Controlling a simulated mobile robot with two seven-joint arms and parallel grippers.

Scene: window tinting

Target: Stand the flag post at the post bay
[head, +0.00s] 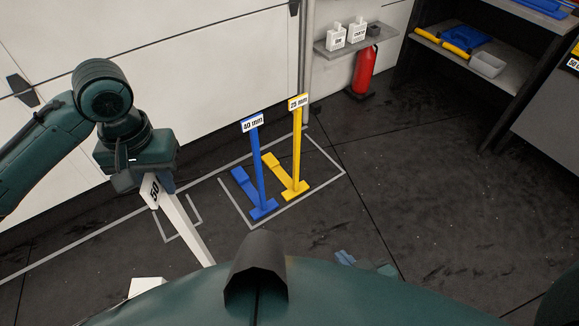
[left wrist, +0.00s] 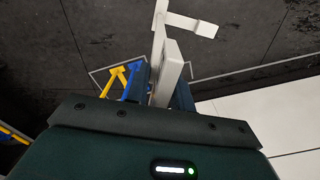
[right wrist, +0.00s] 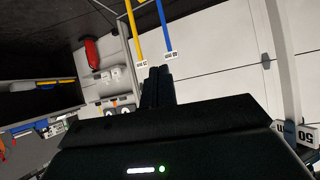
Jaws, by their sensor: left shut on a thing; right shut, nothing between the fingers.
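My left gripper (head: 160,186) is shut on the white flag post (head: 186,232) near its "50" label. The post slants in the head view; its lower end is hidden behind my body. Its foot (left wrist: 190,22) shows in the left wrist view, but I cannot tell whether it touches the floor. A blue "40 mm" post (head: 259,165) and a yellow "25 mm" post (head: 297,150) stand inside a grey floor outline (head: 327,188). A smaller outline (head: 198,211) lies left of it, partly behind the white post. My right gripper (right wrist: 158,88) is shut and empty.
A pale panelled wall (head: 200,60) runs behind the posts. A red extinguisher (head: 365,72) stands under a small shelf (head: 345,44). A dark shelving unit (head: 490,75) is at the upper right. The dark floor (head: 430,190) right of the outline is clear.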

